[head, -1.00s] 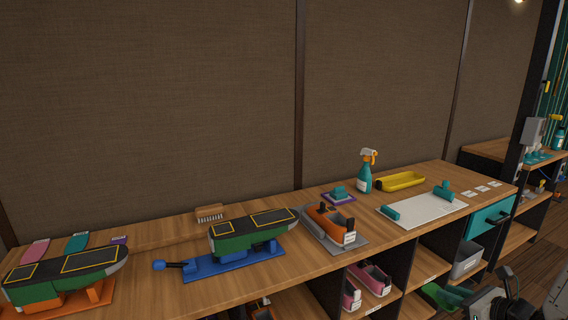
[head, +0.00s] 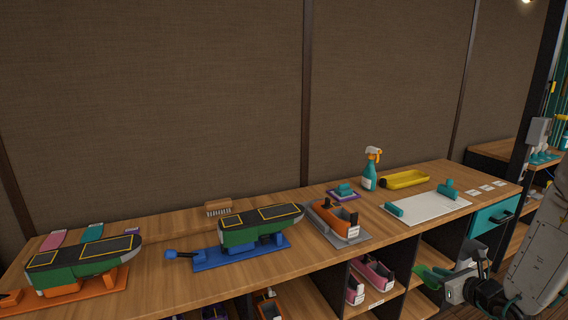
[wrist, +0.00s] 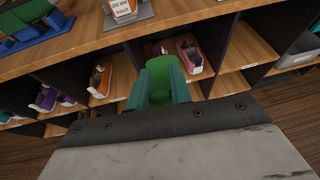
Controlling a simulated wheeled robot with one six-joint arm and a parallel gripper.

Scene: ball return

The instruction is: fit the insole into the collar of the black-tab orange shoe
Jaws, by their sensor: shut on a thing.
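The orange shoe (head: 342,219) with a dark tab stands on a grey plate on the bench. In the wrist view its label end (wrist: 122,9) shows at the top edge, with "260 MM RIGHT" on it. My gripper (wrist: 163,92) is shut on a green insole (wrist: 163,72), whose rounded end sticks out beyond the fingers. In the head view the green insole (head: 430,277) is in front of the cubbies, below and right of the shoe and well apart from it. The shoe's inside is mostly hidden.
Pink shoes (head: 376,273) and another orange shoe (head: 269,309) sit in cubbies under the bench top. Two green dark-topped forms stand on a blue base (head: 240,253) and an orange base (head: 75,298). A spray bottle (head: 370,168) and white mat (head: 430,209) are on the bench.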

